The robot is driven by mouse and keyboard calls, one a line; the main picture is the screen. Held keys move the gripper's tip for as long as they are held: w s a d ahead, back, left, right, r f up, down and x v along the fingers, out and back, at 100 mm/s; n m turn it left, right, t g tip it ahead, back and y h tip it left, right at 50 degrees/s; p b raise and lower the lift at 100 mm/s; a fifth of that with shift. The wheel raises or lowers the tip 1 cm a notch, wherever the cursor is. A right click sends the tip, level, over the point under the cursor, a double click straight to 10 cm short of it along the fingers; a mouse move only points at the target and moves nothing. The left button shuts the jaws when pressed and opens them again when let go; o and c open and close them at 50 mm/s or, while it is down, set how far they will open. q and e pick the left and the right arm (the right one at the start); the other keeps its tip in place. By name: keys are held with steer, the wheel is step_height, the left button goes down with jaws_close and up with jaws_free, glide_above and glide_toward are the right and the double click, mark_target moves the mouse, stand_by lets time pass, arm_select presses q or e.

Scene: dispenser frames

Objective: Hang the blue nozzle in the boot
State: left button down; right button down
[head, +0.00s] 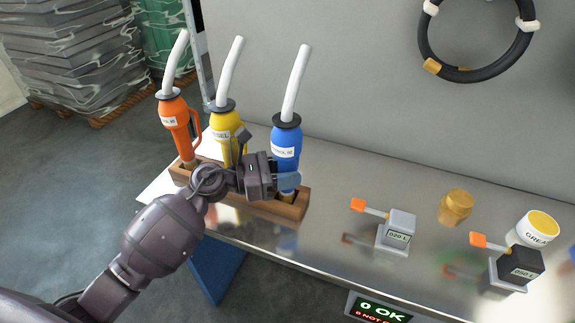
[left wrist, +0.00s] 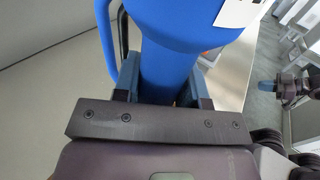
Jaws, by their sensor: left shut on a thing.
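The blue nozzle (head: 286,138) stands nearly upright at the right end of a wooden rack (head: 262,204), with a black collar and a white hose rising from its top. My left gripper (head: 284,180) is shut around its lower body. In the left wrist view, the blue nozzle (left wrist: 175,60) fills the space between the two fingers. Its lower end is partly hidden by the gripper, so I cannot tell how deep it sits in the rack. I cannot make out a boot. What looks like my right gripper (left wrist: 268,87) shows small at the right of the wrist view.
An orange nozzle (head: 173,112) and a yellow nozzle (head: 224,125) stand in the rack to the left. A grey block (head: 397,231) and a black block (head: 517,267) with orange levers, a gold cap (head: 455,207) and a grease tin (head: 538,228) are to the right. A black hose ring hangs on the wall.

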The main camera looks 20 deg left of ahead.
steer(key=shift+w+a+r, duration=0.15)
steer(key=shift+w, duration=0.15)
steer(key=shift+w, duration=0.1)
